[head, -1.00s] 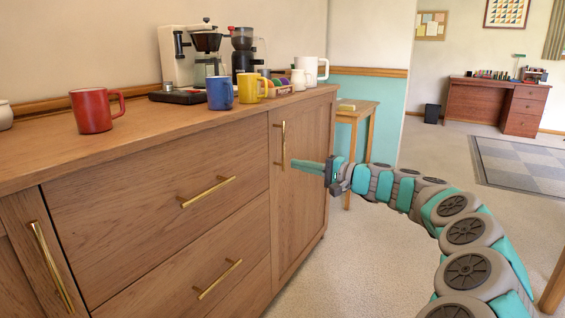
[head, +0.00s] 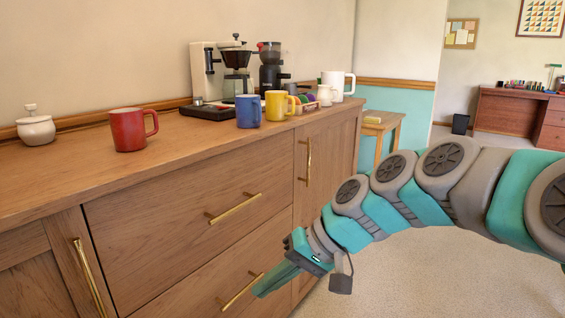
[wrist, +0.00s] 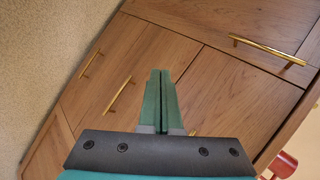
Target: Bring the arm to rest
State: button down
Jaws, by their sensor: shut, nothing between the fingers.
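My gripper (head: 268,284) is shut and empty, pointing down and left in front of the sideboard's drawers in the head view. In the wrist view its two green fingers (wrist: 160,100) lie side by side with the wooden drawer fronts beyond them. My arm curves in from the right of the head view. The wooden sideboard (head: 180,215) has brass handles; the lower drawer handle (head: 242,291) shows just behind the fingertips. I cannot tell whether the fingers touch anything.
On the sideboard top stand a red mug (head: 128,131), a blue mug (head: 248,111), a yellow mug (head: 277,105), a white lidded pot (head: 35,127) and a coffee maker (head: 236,75). A small wooden table (head: 380,122) stands beyond. Carpet (head: 400,280) lies clear at the right.

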jog(key=s+d+f+h, duration=0.3)
jog(key=s+d, duration=0.2)
jog(key=s, duration=0.2)
jog(key=s+d+f+m+g+h+p, duration=0.1)
jog(key=s+d+f+h, duration=0.2)
jog(key=s+d, duration=0.3)
jog(key=s+d+f+g+h+p, duration=0.1)
jog(key=s+d+f+h, duration=0.1)
jog(key=s+d+f, duration=0.2)
jog(key=s+d, duration=0.2)
jog(key=s, duration=0.2)
jog(key=shift+d+f+h, duration=0.25)
jog(key=shift+f+h, duration=0.05)
jog(key=shift+h, duration=0.1)
